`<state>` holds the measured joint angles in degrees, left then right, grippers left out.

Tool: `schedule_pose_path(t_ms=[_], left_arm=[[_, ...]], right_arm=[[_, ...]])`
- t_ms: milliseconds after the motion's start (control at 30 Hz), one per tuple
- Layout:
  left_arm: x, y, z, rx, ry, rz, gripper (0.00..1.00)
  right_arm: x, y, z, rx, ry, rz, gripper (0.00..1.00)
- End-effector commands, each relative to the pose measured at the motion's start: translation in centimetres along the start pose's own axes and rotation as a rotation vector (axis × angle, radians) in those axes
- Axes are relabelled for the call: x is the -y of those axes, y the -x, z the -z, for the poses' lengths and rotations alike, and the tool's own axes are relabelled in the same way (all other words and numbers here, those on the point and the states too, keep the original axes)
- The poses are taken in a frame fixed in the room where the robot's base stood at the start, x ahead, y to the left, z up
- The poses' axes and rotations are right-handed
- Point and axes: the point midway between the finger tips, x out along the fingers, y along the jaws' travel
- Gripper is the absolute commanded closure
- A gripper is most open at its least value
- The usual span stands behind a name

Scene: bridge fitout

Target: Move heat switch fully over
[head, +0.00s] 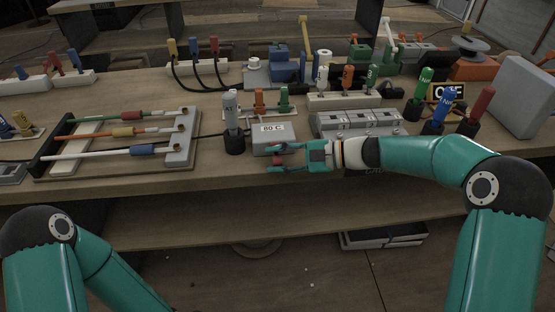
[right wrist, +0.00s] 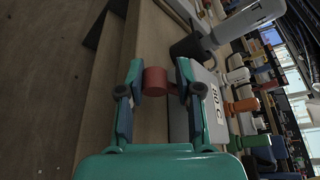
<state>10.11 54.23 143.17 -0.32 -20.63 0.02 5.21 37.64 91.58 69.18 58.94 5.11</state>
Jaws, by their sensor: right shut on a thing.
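The heat switch looks to be the pale grey box labelled "80 C" (head: 273,139) at the table's front edge; the box also shows in the right wrist view (right wrist: 205,112). A red cylindrical knob (right wrist: 156,81) sits at the box's front side. My right gripper (head: 276,159) reaches in from the right in front of the box. In the right wrist view its fingers (right wrist: 160,82) are on either side of the red knob, shut on it. In the head view the fingers largely hide the knob. My left arm shows at lower left, its gripper out of frame.
A white-handled tool marked RT (head: 231,112) stands in a black holder just left of the box. A grey block with several switches (head: 357,124) is to the right. A rack of coloured sliders (head: 130,140) lies left. Open space is in front of the table edge.

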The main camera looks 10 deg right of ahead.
Motion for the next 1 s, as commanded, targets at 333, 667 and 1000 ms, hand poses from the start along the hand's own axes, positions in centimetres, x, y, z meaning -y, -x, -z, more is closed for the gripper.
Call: schedule_pose_path(t_ms=[333,667,1000], left_arm=[[0.0,0.0,0.0,0.000,0.000,0.000,0.60],[0.0,0.0,0.0,0.000,0.000,0.000,0.60],[0.0,0.0,0.0,0.000,0.000,0.000,0.60]], right_arm=[[-0.3,-0.1,0.2,-0.003,-0.006,-0.005,0.40],[-0.1,1.0,0.1,-0.003,-0.002,-0.001,0.40],[-0.1,7.2,0.2,-0.005,-0.004,0.000,0.40]])
